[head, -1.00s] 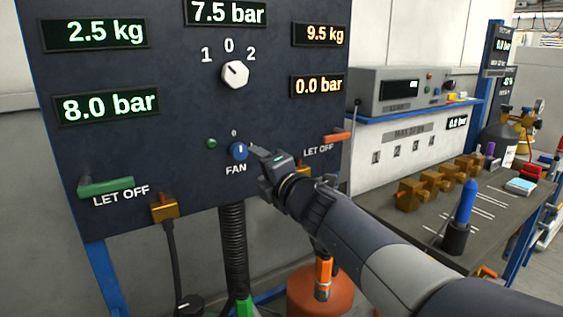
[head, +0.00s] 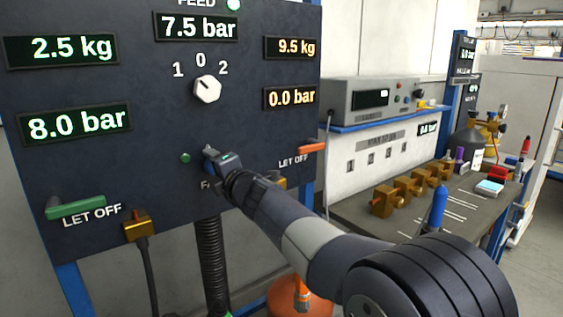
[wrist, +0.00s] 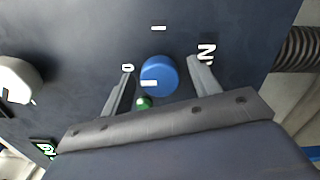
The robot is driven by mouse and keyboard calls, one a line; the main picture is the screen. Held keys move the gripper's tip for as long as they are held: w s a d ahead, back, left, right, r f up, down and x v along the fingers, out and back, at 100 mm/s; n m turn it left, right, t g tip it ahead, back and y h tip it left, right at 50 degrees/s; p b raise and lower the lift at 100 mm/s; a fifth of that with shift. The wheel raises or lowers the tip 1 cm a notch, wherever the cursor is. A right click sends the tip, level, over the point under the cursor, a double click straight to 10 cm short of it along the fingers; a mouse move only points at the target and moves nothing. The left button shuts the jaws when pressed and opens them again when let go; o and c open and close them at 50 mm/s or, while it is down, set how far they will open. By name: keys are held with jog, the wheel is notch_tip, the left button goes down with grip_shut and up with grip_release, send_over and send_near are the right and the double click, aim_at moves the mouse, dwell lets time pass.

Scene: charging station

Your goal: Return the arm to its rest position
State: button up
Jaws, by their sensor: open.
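My gripper (head: 210,157) is in front of the dark control panel (head: 110,175) at the fan knob, which it hides in the head view. In the wrist view my gripper (wrist: 162,65) is open, with one grey finger on each side of the blue fan knob (wrist: 159,74). The knob has a white mark on its face. I cannot tell whether the fingers touch it. Nothing is held. My arm runs from the lower right towards the panel, with its thick dark joint at the lower right of the head view.
A white selector knob (head: 206,89) sits above my gripper. Green (head: 75,208) and red (head: 311,148) let-off levers stick out of the panel. A black hose (head: 212,260) hangs below. A bench (head: 440,212) with brass fittings (head: 384,200) stands to the right.

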jog(key=v, duration=1.1)
jog(key=w+a+m+p, duration=0.6)
jog(key=m+p, duration=0.7)
jog(key=m, duration=0.5)
jog(key=shift+w+a+p, duration=0.3)
jog(key=shift+w+p, duration=0.1)
jog(key=shift+w, duration=1)
